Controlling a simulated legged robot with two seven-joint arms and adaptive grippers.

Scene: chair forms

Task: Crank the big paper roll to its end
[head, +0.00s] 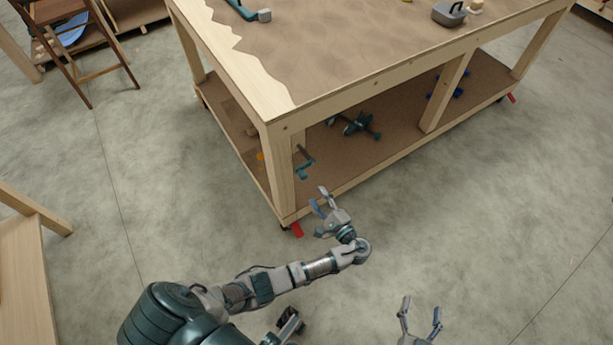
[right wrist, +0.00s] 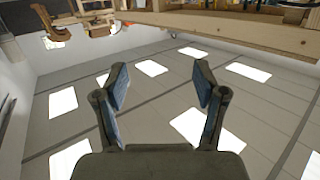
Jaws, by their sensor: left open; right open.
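I cannot make out a big paper roll or its crank for certain in either view. Brown paper (head: 350,45) with a jagged torn left edge lies over the wooden workbench (head: 262,100). A small teal and dark handle-like part (head: 304,163) shows beside the bench's near leg; I cannot tell whether it is a crank. My left gripper (head: 319,201) is open and empty, in front of the bench's near corner and apart from that part. My right gripper (head: 422,312) is open at the bottom edge; in the right wrist view its fingers (right wrist: 160,88) are spread with nothing between them.
The bench's lower shelf (head: 400,128) holds teal tools (head: 352,124). A grey-handled tool (head: 449,13) lies on top. Red caster tabs (head: 297,230) stick out at floor level. A brown wooden chair (head: 75,45) stands upper left, wooden furniture (head: 25,250) at left. The grey floor around is clear.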

